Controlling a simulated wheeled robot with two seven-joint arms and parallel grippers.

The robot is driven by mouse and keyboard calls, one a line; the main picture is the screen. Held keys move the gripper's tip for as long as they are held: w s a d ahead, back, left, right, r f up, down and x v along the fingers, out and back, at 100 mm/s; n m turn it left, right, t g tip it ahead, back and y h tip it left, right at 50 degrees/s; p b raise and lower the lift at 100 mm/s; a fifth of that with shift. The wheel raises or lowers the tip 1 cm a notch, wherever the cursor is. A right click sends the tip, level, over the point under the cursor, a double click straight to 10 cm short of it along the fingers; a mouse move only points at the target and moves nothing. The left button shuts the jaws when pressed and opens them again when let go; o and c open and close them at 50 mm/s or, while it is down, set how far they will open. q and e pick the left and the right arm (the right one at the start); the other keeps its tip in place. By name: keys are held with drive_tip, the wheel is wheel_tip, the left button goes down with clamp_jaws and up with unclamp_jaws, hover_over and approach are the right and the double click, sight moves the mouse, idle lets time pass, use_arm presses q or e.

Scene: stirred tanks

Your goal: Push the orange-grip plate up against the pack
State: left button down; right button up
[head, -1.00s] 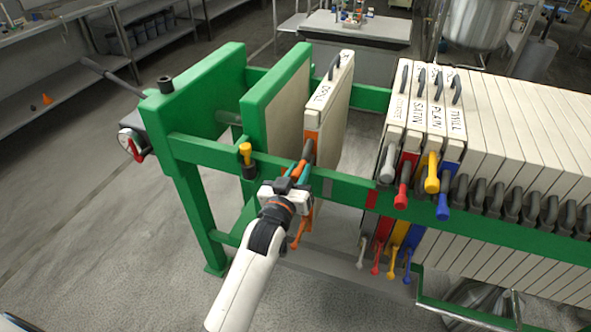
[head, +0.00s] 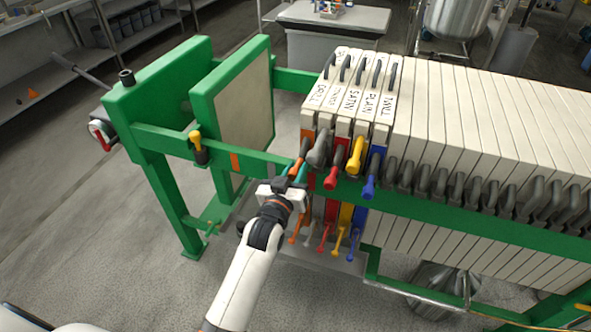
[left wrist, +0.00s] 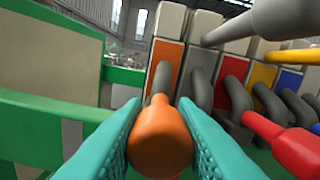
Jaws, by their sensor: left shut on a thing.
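The orange-grip plate (head: 316,92) hangs upright on the green rails at the left end of the row. In the head view it stands beside the grey-grip plate with no clear gap visible. The pack (head: 455,115) of pale plates fills the right, with plates with grey, red, yellow and blue grips at its near end. My left gripper (head: 294,176) is shut on the orange grip, and its teal fingers lie either side of the orange grip (left wrist: 160,135) in the left wrist view. My right gripper is not in view.
A green pressing plate (head: 240,100) and green end frame (head: 165,100) stand to the left. A yellow-topped knob (head: 196,140) sits on the near rail. Open rail lies between the pressing plate and the orange-grip plate. A grey bench (head: 330,20) stands behind.

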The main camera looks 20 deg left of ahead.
use_arm(q)
drive_tip(key=shift+d, duration=0.2)
drive_tip(key=c, duration=1.6)
unclamp_jaws()
drive_tip(key=shift+f, duration=0.1)
drive_tip(key=o, duration=0.4)
drive_tip(key=shift+d, duration=0.2)
drive_tip(key=shift+o, duration=0.2)
drive_tip(key=shift+s+a, duration=0.2)
drive_tip(key=shift+s, duration=0.05)
drive_tip(key=s+b, duration=0.1)
drive_tip(key=s, duration=1)
drive_tip(key=shift+s, duration=0.25)
